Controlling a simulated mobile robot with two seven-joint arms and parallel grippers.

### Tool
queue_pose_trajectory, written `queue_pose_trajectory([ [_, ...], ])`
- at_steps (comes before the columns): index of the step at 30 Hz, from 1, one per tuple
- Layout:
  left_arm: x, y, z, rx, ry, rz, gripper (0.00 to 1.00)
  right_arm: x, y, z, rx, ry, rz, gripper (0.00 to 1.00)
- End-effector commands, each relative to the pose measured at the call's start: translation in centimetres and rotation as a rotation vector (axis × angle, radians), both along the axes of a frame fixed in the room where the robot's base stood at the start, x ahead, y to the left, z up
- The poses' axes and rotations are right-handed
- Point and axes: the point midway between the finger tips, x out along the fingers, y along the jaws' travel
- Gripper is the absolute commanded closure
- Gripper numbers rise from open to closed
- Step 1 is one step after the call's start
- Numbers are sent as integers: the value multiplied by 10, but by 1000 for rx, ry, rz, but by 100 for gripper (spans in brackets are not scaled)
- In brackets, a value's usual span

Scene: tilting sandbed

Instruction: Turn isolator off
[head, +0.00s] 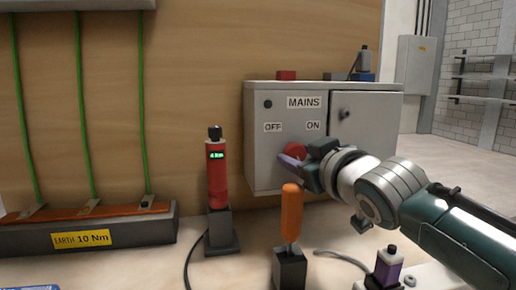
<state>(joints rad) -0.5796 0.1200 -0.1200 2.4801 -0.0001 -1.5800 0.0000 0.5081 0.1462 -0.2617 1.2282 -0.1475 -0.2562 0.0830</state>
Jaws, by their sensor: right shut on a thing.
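The isolator is a grey wall box (258,170) marked MAINS, with an OFF label (272,127) at left and an ON label (313,126) at right. Its red knob (294,150) sits on the front face below and between the two labels. My right gripper (300,158) reaches in from the right and is shut on the red knob. The fingers hide part of the knob, so I cannot tell its exact angle. My left gripper is not in view.
A red tool (217,175) with a green display stands in a dark holder left of the box. An orange-handled screwdriver (291,212) stands in a block in front. An earth bar (80,212) with green cables is at left. A purple-and-black item (388,266) stands at front right.

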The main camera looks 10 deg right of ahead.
Motion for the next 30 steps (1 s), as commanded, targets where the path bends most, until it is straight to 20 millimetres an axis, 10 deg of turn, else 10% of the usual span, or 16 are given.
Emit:
queue_pose_trajectory([
  [26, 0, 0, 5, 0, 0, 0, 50, 0, 2, 0, -156, -7, 3, 100],
  [27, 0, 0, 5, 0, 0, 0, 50, 0, 1, 0, -156, -7, 3, 45],
  [30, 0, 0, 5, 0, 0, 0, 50, 0, 1, 0, -155, -6, 1, 34],
])
